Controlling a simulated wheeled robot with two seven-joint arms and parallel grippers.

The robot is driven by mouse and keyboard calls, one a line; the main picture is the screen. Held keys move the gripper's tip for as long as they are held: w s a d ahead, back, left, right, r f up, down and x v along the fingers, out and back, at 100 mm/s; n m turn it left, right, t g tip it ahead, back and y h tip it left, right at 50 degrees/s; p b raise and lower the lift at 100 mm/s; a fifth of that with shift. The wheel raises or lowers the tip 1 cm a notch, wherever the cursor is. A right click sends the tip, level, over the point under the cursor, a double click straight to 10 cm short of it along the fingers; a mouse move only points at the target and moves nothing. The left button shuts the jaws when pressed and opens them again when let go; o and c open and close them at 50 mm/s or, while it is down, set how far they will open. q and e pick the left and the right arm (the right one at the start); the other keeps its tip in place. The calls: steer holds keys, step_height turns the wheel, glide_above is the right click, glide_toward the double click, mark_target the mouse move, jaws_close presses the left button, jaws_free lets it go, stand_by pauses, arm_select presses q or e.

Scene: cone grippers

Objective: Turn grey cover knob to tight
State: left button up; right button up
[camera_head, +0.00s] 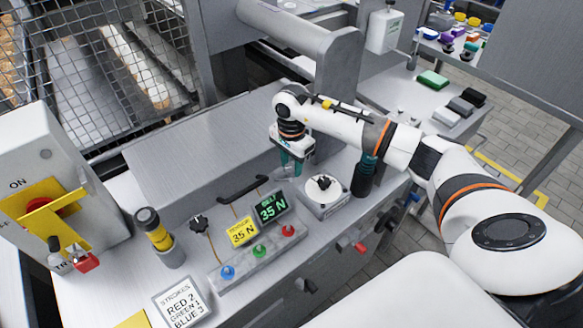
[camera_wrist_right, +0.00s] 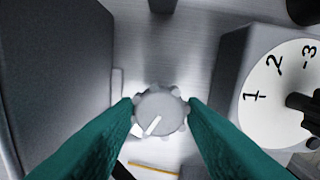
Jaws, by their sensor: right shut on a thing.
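In the right wrist view, the grey cover knob (camera_wrist_right: 164,103) is a round, scalloped knob seen from above, with a white pointer line slanting toward its lower left. The two teal fingers of my right gripper (camera_wrist_right: 161,107) are closed against its left and right sides. In the head view, my right gripper (camera_head: 291,165) points down behind the round white dial, in front of the long grey housing. The knob is hard to make out there, hidden by the fingers. My left gripper is out of view.
The white numbered dial (camera_wrist_right: 275,92) with a black knob stands close right of the grey knob; it also shows in the head view (camera_head: 327,205). The grey housing (camera_head: 190,165) is close on the left. A dark bottle with a teal top (camera_head: 363,180) stands right of the dial.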

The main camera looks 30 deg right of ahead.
mark_target(292, 167)
steer(key=m+b, duration=0.1)
steer(key=m, duration=0.5)
steer(key=shift+m+b, duration=0.3)
steer(key=shift+b, duration=0.05)
steer(key=m, duration=0.6)
steer(key=shift+b, duration=0.35)
steer(key=shift+r, duration=0.1)
steer(key=o, duration=1)
step_height(292, 167, up, 12)
steer(key=shift+b, duration=0.7)
